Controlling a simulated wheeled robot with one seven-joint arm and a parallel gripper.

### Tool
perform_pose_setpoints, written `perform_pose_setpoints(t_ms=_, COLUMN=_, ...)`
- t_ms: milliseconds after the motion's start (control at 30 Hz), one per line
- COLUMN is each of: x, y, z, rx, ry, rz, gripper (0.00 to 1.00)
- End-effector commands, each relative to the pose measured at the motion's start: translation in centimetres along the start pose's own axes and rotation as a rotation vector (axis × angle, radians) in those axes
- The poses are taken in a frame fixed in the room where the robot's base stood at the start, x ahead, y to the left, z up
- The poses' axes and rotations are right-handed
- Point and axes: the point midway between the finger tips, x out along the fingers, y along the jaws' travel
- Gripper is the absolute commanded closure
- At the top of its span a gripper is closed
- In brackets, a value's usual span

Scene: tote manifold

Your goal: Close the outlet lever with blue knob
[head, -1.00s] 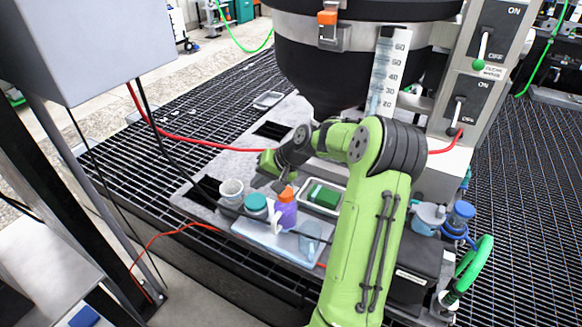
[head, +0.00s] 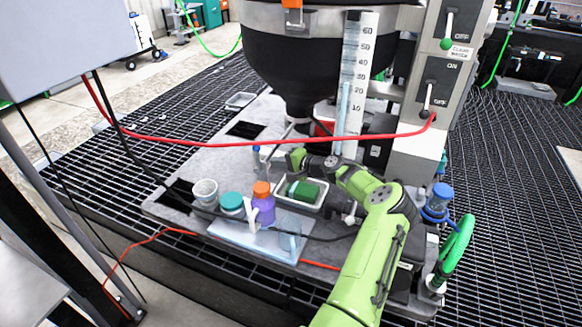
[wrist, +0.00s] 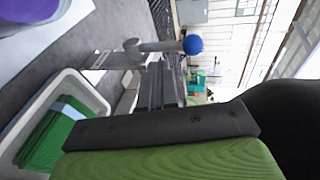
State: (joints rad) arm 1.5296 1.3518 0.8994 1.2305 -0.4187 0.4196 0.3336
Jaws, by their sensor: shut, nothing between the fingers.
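The outlet lever with the blue knob shows in the wrist view, with its grey shaft (wrist: 160,47) ending in the round blue knob (wrist: 193,45). In the head view the lever (head: 257,156) stands roughly upright on the grey deck, left of my gripper (head: 295,158). My gripper is shut and empty. It fills the lower part of the wrist view (wrist: 160,130) as a dark bar and ribbed green pad. A gap shows between it and the lever, and I see no contact. The outlet behind the lever is partly hidden.
A white tray (head: 324,206) with a green block lies just in front of my gripper. A white cup (head: 205,193), a teal-lidded jar (head: 231,204) and a purple bottle (head: 263,208) stand nearby. A red hose (head: 270,142) crosses behind; the black hopper (head: 300,75) hangs above.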

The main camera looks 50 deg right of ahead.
Motion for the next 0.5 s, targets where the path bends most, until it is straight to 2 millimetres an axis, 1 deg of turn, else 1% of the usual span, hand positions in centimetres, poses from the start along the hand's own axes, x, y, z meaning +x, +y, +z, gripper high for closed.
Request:
perform_pose_setpoints(t_ms=33, x=1.3, y=0.2, z=0.1, rx=-0.001, ry=-0.002, rz=-0.002, gripper=1.00)
perform_pose_setpoints(t_ms=100, x=2.5, y=-0.3, z=0.1, rx=-0.002, ry=-0.001, rz=-0.001, gripper=1.00)
perform_pose_setpoints(t_ms=200, x=3.7, y=-0.8, z=0.0, rx=0.000, ry=0.000, rz=-0.001, gripper=1.00)
perform_pose_setpoints(t_ms=333, x=4.4, y=-1.1, z=0.0, rx=0.000, ry=0.000, rz=0.000, gripper=1.00)
perform_pose_setpoints(t_ms=500, x=4.5, y=-1.2, z=0.1, rx=0.001, ry=-0.001, rz=0.001, gripper=1.00)
